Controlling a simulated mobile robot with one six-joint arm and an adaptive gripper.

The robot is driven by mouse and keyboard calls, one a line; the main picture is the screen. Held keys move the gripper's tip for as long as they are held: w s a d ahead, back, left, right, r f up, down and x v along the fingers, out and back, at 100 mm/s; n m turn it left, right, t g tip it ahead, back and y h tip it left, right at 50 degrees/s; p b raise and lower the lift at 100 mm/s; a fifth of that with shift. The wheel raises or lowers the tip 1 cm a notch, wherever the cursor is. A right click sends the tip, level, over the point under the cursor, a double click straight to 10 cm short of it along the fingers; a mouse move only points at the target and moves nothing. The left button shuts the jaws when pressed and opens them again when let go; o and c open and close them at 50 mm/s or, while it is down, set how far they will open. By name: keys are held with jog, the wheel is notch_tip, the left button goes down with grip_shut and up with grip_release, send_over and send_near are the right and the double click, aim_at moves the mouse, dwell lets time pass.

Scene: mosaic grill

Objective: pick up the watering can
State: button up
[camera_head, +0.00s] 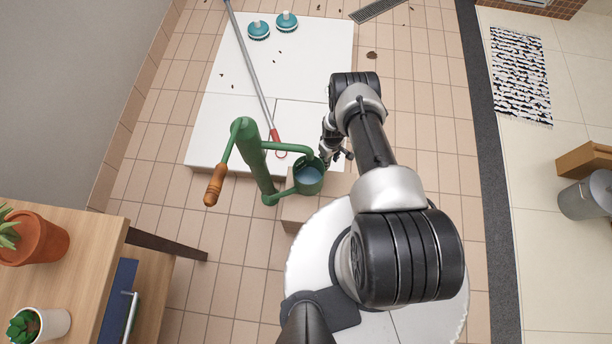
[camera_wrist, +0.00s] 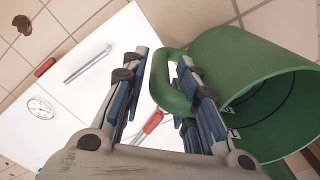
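The green watering can (camera_head: 313,187) sits just left of my gripper in the head view, by a green hand pump (camera_head: 256,165) with a wooden handle. Its open top shows something pale blue inside. In the wrist view the can (camera_wrist: 232,52) fills the right side, tilted in the picture, and its looped handle (camera_wrist: 168,84) reaches between my fingers. My gripper (camera_wrist: 158,68) is open around the handle, with a gap on the left; the handle is close to the right finger, and I cannot tell whether they touch. In the head view my gripper (camera_head: 335,152) is small and partly hidden.
A beige block (camera_head: 296,211) is below the can. A long pole (camera_head: 250,65) and two teal-and-white round items (camera_head: 259,30) lie on a white slab (camera_head: 325,50). A wooden table (camera_head: 90,240) with potted plants is at lower left. Tiled floor (camera_head: 425,120) to the right is clear.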

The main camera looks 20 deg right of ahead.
jog(key=shift+f, duration=0.65)
jog(key=shift+c, duration=0.5)
grip_shut()
